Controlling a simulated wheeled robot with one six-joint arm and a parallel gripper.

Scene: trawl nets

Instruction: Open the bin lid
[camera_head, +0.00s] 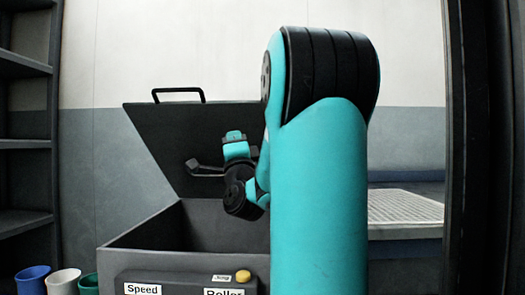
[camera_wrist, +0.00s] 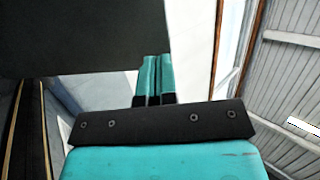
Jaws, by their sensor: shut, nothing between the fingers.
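The dark grey bin (camera_head: 180,238) stands in front of me in the head view, its top uncovered and its dark inside partly showing. Its lid (camera_head: 160,130) is raised above the back edge, with the inner face toward me and a black handle (camera_head: 178,91) on its upper edge. My gripper (camera_wrist: 155,62) is shut and empty, its teal fingers together in the wrist view. In the head view it is in front of the lid's inner face; I cannot tell whether it touches. The lid appears as a dark panel (camera_wrist: 75,35) in the wrist view. My arm hides the bin's right side.
A panel with "Speed" and "Roller" labels and a yellow button (camera_head: 243,276) is in front of the bin. Blue (camera_head: 32,280), white (camera_head: 63,282) and green (camera_head: 89,285) cups stand at lower left, near dark shelves (camera_head: 25,145). A pale grated surface (camera_head: 403,206) is at right.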

